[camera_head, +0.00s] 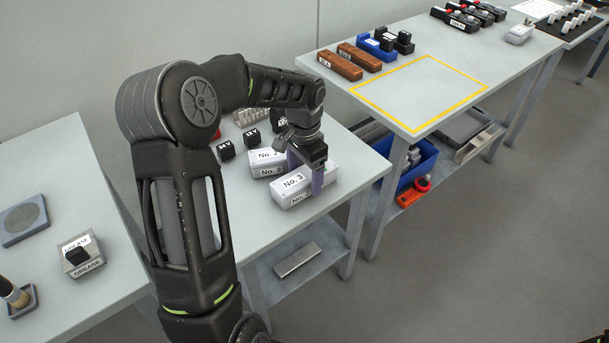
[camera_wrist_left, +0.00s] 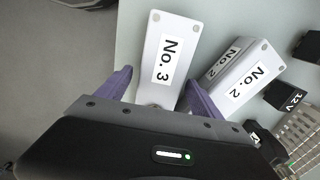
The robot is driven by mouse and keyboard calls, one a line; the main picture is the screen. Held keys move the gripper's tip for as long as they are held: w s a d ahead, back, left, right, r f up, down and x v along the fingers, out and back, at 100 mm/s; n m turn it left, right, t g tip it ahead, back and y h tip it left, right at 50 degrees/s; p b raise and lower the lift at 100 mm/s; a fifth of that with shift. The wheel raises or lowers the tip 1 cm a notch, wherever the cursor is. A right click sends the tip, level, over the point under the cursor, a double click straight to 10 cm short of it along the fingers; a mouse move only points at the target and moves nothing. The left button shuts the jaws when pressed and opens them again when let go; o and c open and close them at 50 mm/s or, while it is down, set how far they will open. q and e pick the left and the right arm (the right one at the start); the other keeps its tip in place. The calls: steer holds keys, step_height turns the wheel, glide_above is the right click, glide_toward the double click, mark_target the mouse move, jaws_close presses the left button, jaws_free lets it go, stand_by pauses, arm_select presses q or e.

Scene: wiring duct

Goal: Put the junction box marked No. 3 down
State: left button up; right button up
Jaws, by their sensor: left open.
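The white junction box marked No. 3 (camera_head: 289,193) rests on the grey table (camera_head: 262,228) near its front edge. My left gripper (camera_head: 305,172) is at the box's right end, with its purple fingers open on either side of it. In the left wrist view the No. 3 box (camera_wrist_left: 165,55) extends away from between the spread fingers (camera_wrist_left: 160,88), and small gaps show beside it. The similar box marked No. 2 (camera_head: 266,165) lies just behind it, and also shows in the left wrist view (camera_wrist_left: 238,77). My right gripper is out of view.
Small black blocks (camera_head: 252,138) stand behind the boxes. One marked 12 V (camera_wrist_left: 290,97) shows near the No. 2 box. A yellow outlined area (camera_head: 428,126) on the table to the right is empty. A grease tin (camera_head: 83,258) stands on the left table.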

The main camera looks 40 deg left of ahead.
mark_target(305, 174)
arm_select(q)
step_height(305, 174, up, 12)
steer(key=shift+f, duration=0.25)
stand_by(0.9)
